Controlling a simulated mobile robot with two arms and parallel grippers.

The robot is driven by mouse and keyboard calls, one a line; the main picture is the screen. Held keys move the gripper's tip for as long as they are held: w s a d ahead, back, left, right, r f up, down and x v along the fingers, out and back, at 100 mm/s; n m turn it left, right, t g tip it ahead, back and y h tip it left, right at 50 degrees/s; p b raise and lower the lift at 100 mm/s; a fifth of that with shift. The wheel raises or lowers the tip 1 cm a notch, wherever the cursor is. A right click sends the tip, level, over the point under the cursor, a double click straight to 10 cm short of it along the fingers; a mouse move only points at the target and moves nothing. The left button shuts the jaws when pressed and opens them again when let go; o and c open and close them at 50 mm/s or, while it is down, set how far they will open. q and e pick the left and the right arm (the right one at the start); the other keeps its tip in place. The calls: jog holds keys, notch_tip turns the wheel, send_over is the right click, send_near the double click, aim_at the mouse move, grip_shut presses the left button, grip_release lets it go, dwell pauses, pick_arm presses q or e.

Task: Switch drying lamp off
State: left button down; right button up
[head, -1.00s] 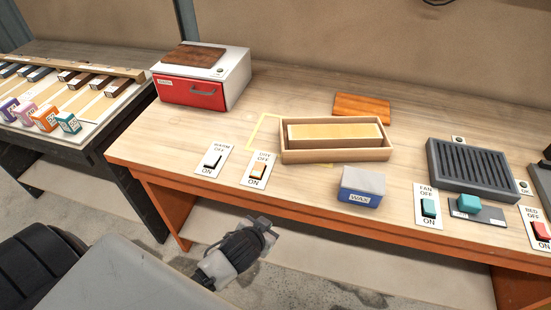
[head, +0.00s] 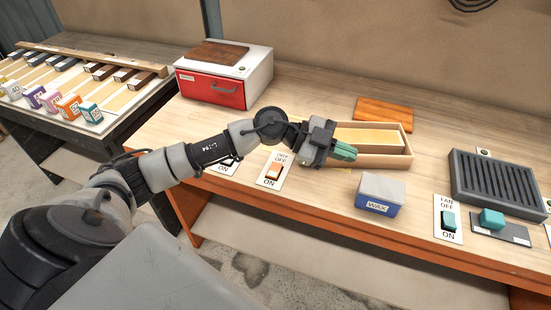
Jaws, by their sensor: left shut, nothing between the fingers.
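The switch marked DRY (head: 273,171) has an orange rocker on a white plate, with OFF at the top and ON at the bottom. It lies near the front edge of the bench; which way its rocker is pressed is too small to tell. My left gripper (head: 350,152) is shut and empty, right of the DRY plate and in front of part of the wooden tray (head: 385,161). My left forearm passes over the WARM switch plate (head: 228,168) and hides most of it. No lamp can be made out. My right gripper is out of view.
A blue and white WAX box (head: 380,194) stands right of the DRY plate. A FAN switch (head: 448,220) and dark grille (head: 497,184) are further right. A red-fronted box (head: 220,88) and brown board (head: 384,114) stand behind. Bare bench top lies between DRY and WAX.

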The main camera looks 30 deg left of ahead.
pick_arm(q)
jog(key=a+f+n+g+y, duration=0.1)
jog(key=a+f+g+y, duration=0.15)
jog(key=a+y, duration=0.65)
notch_tip(320, 180, up, 2)
jog(key=n+g+y, duration=0.2)
jog(key=n, duration=0.2)
send_over(278, 166)
jog(key=s+a, duration=0.2)
jog(key=a, duration=0.1)
jog(key=shift+a+t, duration=0.15)
jog(key=shift+t, duration=0.1)
jog(key=x, duration=0.4)
jog(key=p+x, duration=0.1)
jog(key=x, duration=0.3)
jog(key=p+x, duration=0.1)
jog(key=x, duration=0.3)
jog(key=shift+w+a+f, duration=0.15)
jog(key=shift+a+f, duration=0.15)
jog(key=shift+a, duration=0.05)
jog(key=shift+f, duration=0.8)
jog(key=shift+w, duration=0.1)
jog(key=shift+a+f, duration=0.1)
jog(key=shift+f, duration=0.1)
